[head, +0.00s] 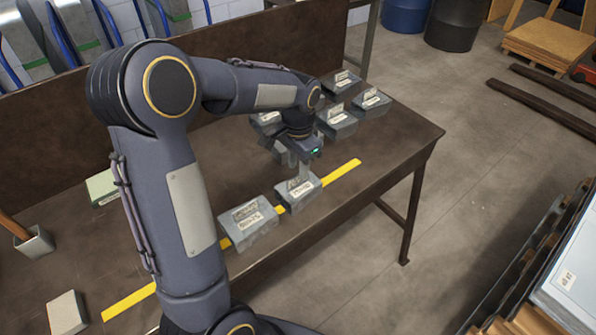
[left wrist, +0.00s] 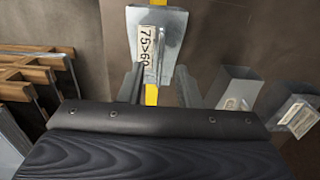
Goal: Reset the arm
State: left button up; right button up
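My left gripper (head: 296,160) is above the dark workbench (head: 395,150), pointing down near a grey metal block (head: 299,191) with a white label and an upright tab. In the left wrist view its two fingers (left wrist: 160,88) stand apart, and the block (left wrist: 172,22), labelled "75>60", lies just beyond them. The fingers look open and empty. The block sits on a yellow strip (head: 343,172) on the bench. My right gripper is not in view.
Another labelled block (head: 248,222) sits beside it on the strip. Several similar blocks (head: 371,103) stand farther back. A grey cup (head: 35,243) and a small pale block (head: 67,313) are at the left. The bench's right front is clear.

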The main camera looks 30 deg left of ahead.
pick_arm(q)
jog(key=shift+s+r, duration=0.1)
jog(key=shift+r, duration=2.1)
jog(key=s+d+r+n+t+h, duration=0.1)
jog(key=s+d+n+t+h, duration=0.1)
jog(key=s, duration=0.9)
jog(key=s+d+r+n+t+h, duration=0.1)
jog(key=s+d+n+t, duration=0.2)
jog(key=s, duration=0.8)
jog(key=shift+d+r+n+t+h, duration=0.2)
jog(key=shift+d+n+t+h, duration=0.15)
jog(key=shift+d+n, duration=0.6)
jog(key=shift+d+m, duration=0.15)
jog(key=shift+m, duration=0.1)
